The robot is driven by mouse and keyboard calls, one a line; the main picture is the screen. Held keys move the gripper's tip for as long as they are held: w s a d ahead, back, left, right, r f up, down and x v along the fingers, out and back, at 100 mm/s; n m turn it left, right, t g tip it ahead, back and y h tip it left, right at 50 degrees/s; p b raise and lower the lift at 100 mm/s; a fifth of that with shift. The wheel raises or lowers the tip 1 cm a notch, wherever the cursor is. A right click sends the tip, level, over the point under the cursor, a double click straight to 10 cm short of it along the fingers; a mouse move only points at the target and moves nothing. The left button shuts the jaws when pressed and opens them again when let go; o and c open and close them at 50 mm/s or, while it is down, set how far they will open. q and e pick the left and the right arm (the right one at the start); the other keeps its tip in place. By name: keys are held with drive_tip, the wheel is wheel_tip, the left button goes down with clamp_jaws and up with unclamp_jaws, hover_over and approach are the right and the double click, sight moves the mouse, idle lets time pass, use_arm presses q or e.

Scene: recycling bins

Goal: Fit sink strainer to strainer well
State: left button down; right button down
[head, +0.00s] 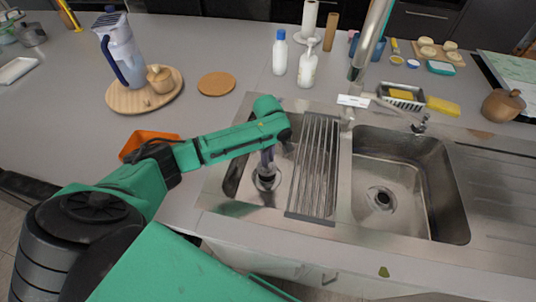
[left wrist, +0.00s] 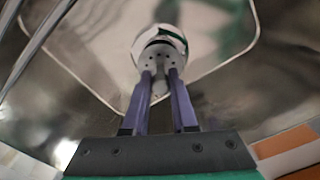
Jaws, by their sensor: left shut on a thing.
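My left gripper (head: 267,166) reaches down into the left basin (head: 236,172) of the steel sink. In the left wrist view its two purple fingers (left wrist: 160,84) are close together on the grey stem of the sink strainer (left wrist: 158,58), a small round metal piece with holes. The strainer is over or in the round strainer well (head: 267,180) at the basin floor; I cannot tell whether it is seated. In the left wrist view the shiny well (left wrist: 160,34) shows around and behind the strainer. My right gripper is not in view.
A slatted drying rack (head: 316,165) lies across the sink just right of my left gripper. The right basin (head: 410,170) has its own drain (head: 381,198). An orange item (head: 148,140) lies beside my forearm.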

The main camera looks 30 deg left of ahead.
sight(268, 168)
use_arm(q)
drive_tip(key=shift+f, duration=1.05)
drive_tip(key=shift+f+b, duration=0.7)
drive_tip(key=shift+f, duration=0.4)
drive_tip(key=shift+f, duration=0.2)
drive_tip(key=c, duration=0.6)
unclamp_jaws()
wheel_tip(268, 168, up, 14)
drive_tip(key=shift+r, duration=0.25)
